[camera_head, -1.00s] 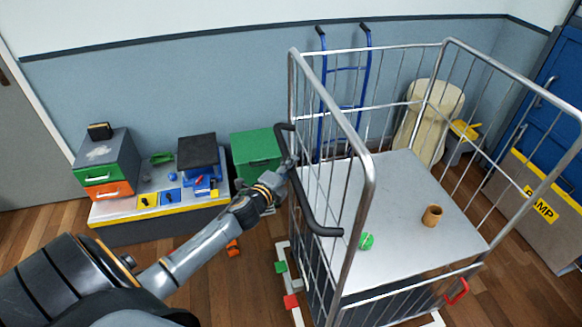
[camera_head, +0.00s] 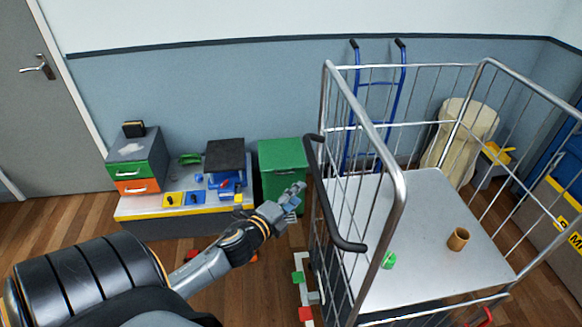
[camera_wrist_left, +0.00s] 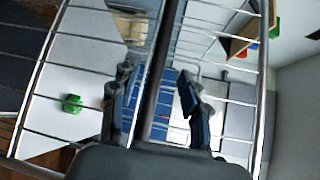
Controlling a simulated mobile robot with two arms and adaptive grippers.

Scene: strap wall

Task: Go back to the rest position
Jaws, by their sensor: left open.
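My left gripper (camera_head: 292,199) is open at the end of my left arm, just left of the roll cage's black handle (camera_head: 327,200). In the left wrist view the open fingers (camera_wrist_left: 158,105) show with a dark upright bar between or behind them; I cannot tell whether they touch it. The wire roll cage (camera_head: 397,205) stands to the right, with a grey deck. My right gripper is not in view.
On the cage deck are a green object (camera_head: 389,260) and a brown cup (camera_head: 458,238). A green bin (camera_head: 282,165) and a low bench (camera_head: 130,208) with drawers stand at the wall. A blue hand truck (camera_head: 375,105) leans behind. Wooden floor shows at the left.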

